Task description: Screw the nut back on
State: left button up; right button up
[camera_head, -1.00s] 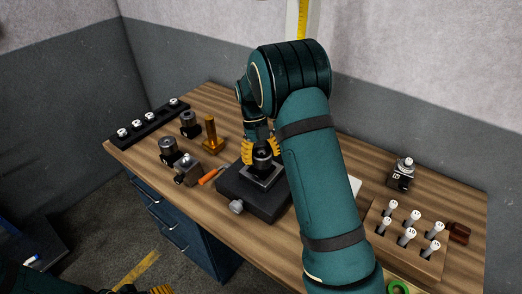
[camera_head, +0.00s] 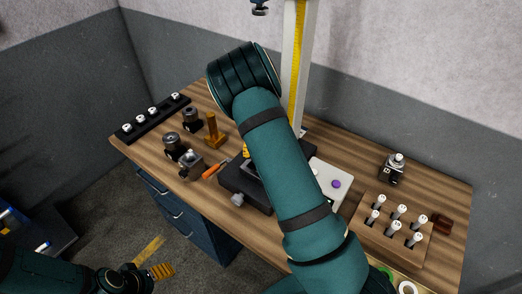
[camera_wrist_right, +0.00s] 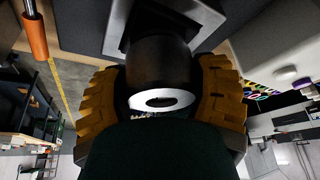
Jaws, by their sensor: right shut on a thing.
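A black fixture block (camera_head: 232,178) with a silver knob (camera_head: 237,200) stands at the table's front edge. In the right wrist view a dark round nut (camera_wrist_right: 160,62) with a pale ring-shaped end sits against the fixture's grey square holder (camera_wrist_right: 117,30). My right gripper (camera_wrist_right: 160,100) is shut on the nut, one ribbed yellow finger on each side. In the head view my right arm hides the nut and most of this gripper; only a bit of yellow finger shows. My left gripper (camera_head: 163,271) is low at the left, off the table; its opening is unclear.
Several tool holders (camera_head: 174,144), a brass post (camera_head: 213,130) and an orange-handled tool (camera_head: 213,170) are left of the fixture. A white pad (camera_head: 329,180), a wooden rack (camera_head: 384,235) of several collets and another holder (camera_head: 393,168) are on the right. A black strip rack lies at the far left.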

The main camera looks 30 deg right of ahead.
jog(key=shift+s+a+f, duration=0.1)
jog(key=shift+s+a, duration=0.05)
jog(key=shift+a, duration=0.15)
jog(key=m+t+y, duration=0.1)
jog(key=m, duration=0.2)
jog(key=shift+f+m, duration=0.1)
jog(key=shift+m, duration=0.7)
jog(key=o, duration=1.2)
jog(key=shift+o, duration=0.7)
jog(key=shift+a+r, duration=0.1)
jog(key=shift+r, duration=0.15)
